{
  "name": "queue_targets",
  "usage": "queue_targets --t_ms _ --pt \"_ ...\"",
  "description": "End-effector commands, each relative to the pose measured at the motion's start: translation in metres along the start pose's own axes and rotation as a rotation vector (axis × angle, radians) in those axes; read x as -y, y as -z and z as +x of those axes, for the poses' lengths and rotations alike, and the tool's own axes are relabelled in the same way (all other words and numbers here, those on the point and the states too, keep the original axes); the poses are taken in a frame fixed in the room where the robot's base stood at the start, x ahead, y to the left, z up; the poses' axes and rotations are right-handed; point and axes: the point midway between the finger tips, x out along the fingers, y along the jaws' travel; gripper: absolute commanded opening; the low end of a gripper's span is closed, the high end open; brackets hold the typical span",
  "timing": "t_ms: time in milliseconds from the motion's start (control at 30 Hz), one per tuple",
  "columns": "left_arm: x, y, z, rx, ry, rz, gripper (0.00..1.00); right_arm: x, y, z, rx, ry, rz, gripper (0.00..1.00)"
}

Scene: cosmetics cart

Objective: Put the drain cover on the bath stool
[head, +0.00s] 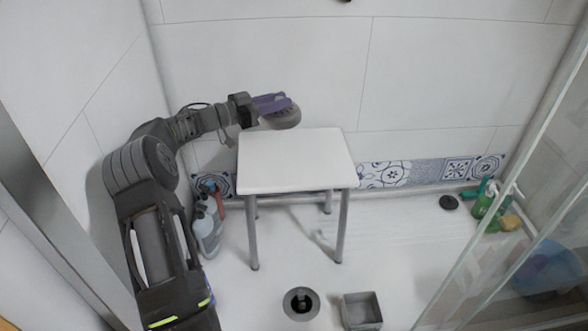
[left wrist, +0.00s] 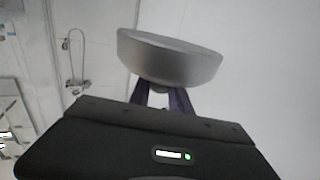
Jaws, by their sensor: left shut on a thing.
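My left gripper (head: 274,104), with purple fingers, is shut on the round grey drain cover (head: 284,118). It holds the cover above the back edge of the bath stool. The cover also shows large and tilted in the left wrist view (left wrist: 170,62), with the purple fingers (left wrist: 165,98) below it. The bath stool (head: 296,162) has a bare white seat and grey metal legs and stands upright on the shower floor. A gap between cover and seat is hard to judge. My right gripper is not in view.
An open round drain (head: 301,303) and a grey square box (head: 361,311) are on the floor in front. Bottles (head: 207,228) stand left of the stool. A dark disc (head: 448,202) and green bottles (head: 484,203) lie right, near the glass door (head: 520,190).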

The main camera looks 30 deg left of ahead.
Motion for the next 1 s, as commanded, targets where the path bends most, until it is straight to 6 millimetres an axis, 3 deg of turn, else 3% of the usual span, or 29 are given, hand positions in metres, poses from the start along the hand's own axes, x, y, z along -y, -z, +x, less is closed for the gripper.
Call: queue_targets --t_ms 167,500,800,1000 --pt "0.013 -0.011 -0.016 -0.002 0.016 0.001 0.00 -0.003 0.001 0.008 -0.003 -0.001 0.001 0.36" --pt "0.013 -0.012 -0.016 -0.002 0.016 0.001 0.00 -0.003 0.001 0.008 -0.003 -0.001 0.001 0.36" --pt "0.013 -0.056 -0.016 -0.003 0.017 0.000 0.00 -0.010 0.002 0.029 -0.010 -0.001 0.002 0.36" --pt "0.013 -0.060 -0.016 -0.002 0.017 0.002 0.00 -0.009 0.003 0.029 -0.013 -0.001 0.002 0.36"
